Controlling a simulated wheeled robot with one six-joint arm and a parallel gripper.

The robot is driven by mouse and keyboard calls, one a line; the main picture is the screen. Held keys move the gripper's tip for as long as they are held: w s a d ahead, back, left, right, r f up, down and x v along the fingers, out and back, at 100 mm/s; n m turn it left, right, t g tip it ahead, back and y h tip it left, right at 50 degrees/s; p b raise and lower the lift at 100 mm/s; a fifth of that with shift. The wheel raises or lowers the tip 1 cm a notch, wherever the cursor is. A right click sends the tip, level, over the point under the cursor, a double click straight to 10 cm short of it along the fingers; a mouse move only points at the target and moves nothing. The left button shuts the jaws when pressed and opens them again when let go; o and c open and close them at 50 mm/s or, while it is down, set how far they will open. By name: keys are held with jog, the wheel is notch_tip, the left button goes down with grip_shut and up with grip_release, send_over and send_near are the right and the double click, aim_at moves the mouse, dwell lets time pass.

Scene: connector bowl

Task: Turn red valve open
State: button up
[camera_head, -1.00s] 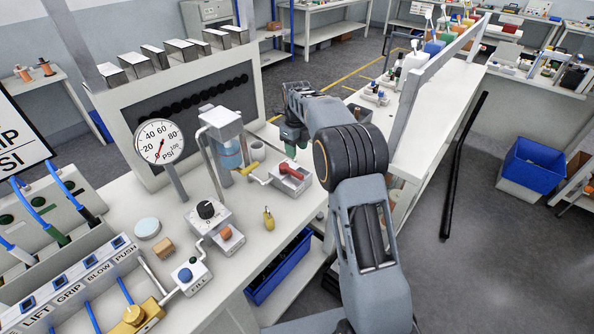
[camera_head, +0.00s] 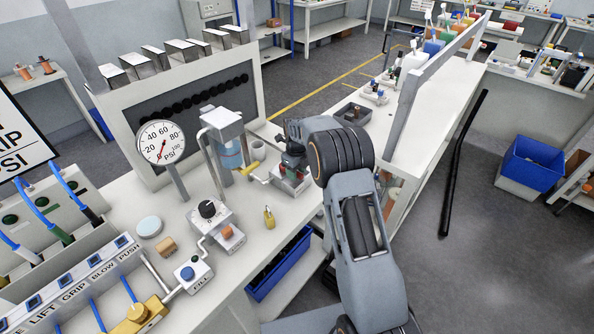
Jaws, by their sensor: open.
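The red valve sits on a small light-grey block (camera_head: 291,190) near the right edge of the white bench. A yellow-handled fitting (camera_head: 258,179) and pipe run into it from the left. My gripper (camera_head: 293,168) is down right at the valve, over the block, with its jaws open. The gripper hides most of the red handle, so its angle cannot be told. I cannot tell whether the fingers touch the handle.
A clear-blue jar unit (camera_head: 230,153) and a gauge (camera_head: 161,142) stand left of the valve. A small yellow padlock-like item (camera_head: 269,217) lies in front. A blue bin (camera_head: 279,264) is below the bench edge. A second bench (camera_head: 425,110) runs along the right.

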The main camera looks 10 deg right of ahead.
grip_shut()
